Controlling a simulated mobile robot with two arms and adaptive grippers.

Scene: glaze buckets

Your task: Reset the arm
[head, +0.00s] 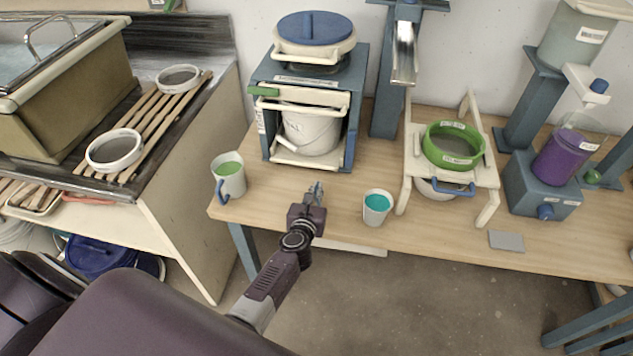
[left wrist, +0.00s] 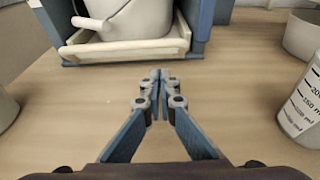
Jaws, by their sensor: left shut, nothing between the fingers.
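My left arm reaches in from the lower left of the head view. Its gripper (head: 315,190) is over the front edge of the wooden table, between a mug of green glaze (head: 230,178) and a cup of teal glaze (head: 376,208). In the left wrist view the left gripper (left wrist: 160,76) has its fingertips together with nothing between them. It points at the blue dispenser frame (head: 352,130) with a white bucket (head: 309,130) inside, and is apart from it. My right gripper is not in view.
A green sieve (head: 453,146) sits on a white stand (head: 488,176) to the right. A purple container (head: 567,156) stands on a blue base farther right. A grey flat piece (head: 507,240) lies near the front edge. A sink counter with slatted racks (head: 150,125) is at left.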

